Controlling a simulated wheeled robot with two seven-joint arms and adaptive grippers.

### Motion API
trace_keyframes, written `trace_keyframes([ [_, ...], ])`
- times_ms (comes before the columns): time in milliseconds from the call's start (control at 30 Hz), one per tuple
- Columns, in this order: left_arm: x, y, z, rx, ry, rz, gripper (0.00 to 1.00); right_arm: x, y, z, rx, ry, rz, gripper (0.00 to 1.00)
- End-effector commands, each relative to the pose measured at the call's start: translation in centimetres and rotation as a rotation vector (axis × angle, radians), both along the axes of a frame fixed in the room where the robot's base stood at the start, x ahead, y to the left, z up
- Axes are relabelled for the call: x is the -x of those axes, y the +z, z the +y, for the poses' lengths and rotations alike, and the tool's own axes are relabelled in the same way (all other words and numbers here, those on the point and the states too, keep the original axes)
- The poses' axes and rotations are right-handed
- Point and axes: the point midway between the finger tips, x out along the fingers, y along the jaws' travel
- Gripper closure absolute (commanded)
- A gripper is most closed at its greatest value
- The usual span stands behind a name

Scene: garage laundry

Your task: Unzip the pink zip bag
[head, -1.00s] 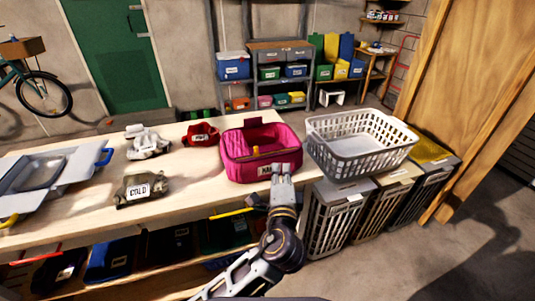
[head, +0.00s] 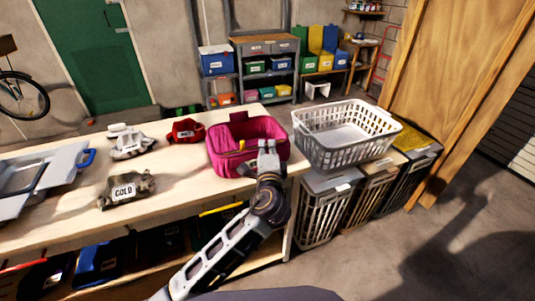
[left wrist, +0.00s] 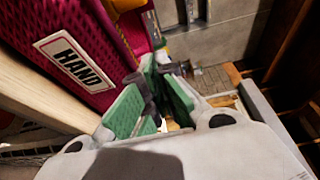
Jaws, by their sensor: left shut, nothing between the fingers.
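The pink zip bag (head: 222,158) stands on the wooden table near its right end. Its top looks open, with a flap (head: 238,117) raised at the back. A small yellow piece, seemingly the zip pull (head: 242,145), shows at the front rim. My left gripper (head: 268,148) is shut and empty in front of the bag's right part, hiding some of it. In the left wrist view, my left gripper (left wrist: 160,95) has green pads beside the bag's side (left wrist: 107,35), which bears a "HAND" label (left wrist: 75,61). Whether it touches the bag is unclear. My right gripper is not in view.
A white laundry basket (head: 345,140) stands just right of the bag, above several slatted hampers (head: 320,215). A red item (head: 186,131), a white bundle (head: 130,143) and a "COLD" bundle (head: 125,190) lie left. Bare tabletop (head: 185,180) lies between.

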Motion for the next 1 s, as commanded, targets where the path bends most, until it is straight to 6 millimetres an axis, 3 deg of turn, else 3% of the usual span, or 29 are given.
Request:
trace_keyframes([
  [267,-2.2,0.1,0.0,0.0,0.001,-0.001,1.0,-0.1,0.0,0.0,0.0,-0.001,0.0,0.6],
  [1000,-0.8,0.0,3.8,0.0,0.0,0.001,1.0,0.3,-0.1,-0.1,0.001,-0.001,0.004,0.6],
])
